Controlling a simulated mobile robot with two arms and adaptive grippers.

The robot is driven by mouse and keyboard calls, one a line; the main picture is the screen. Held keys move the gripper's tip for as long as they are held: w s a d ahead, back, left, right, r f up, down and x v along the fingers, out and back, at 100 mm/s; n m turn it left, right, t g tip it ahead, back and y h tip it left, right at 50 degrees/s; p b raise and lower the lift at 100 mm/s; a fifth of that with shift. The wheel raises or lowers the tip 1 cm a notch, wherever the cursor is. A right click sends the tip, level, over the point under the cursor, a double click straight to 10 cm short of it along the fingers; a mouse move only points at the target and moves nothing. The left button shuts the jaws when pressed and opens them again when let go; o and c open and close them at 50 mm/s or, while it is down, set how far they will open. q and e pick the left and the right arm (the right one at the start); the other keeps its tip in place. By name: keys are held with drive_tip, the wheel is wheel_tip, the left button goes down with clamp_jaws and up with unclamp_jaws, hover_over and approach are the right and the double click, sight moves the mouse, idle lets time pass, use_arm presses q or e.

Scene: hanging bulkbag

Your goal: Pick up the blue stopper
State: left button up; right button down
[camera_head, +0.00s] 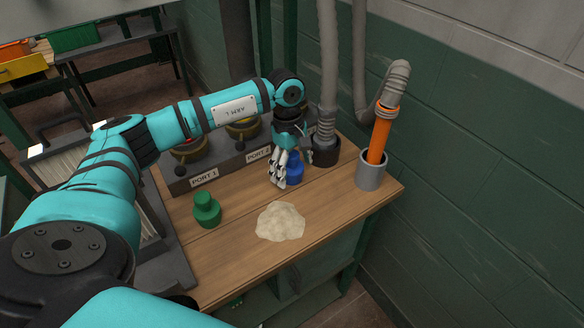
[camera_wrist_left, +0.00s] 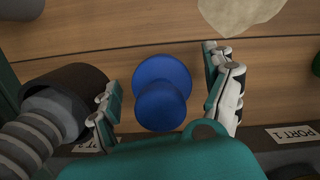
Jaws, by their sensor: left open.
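The blue stopper (camera_head: 294,168) stands on the wooden table, just in front of the port block near the PORT 2 label. My left gripper (camera_head: 280,180) is over it, pointing down, and partly hides it in the head view. In the left wrist view the blue stopper (camera_wrist_left: 162,92) lies between the two open fingers of my left gripper (camera_wrist_left: 163,85). Gaps show on both sides, so the fingers look apart from it. My right gripper is not in view.
A green stopper (camera_head: 206,210) and a pale powder heap (camera_head: 281,221) are on the table (camera_head: 240,250). A grey hose ends in a dark socket (camera_head: 326,152). An orange tube stands in a grey cup (camera_head: 371,172) at right. The port block (camera_head: 190,180) is behind.

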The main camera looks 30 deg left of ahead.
use_arm(q)
drive_tip(key=c, duration=1.3)
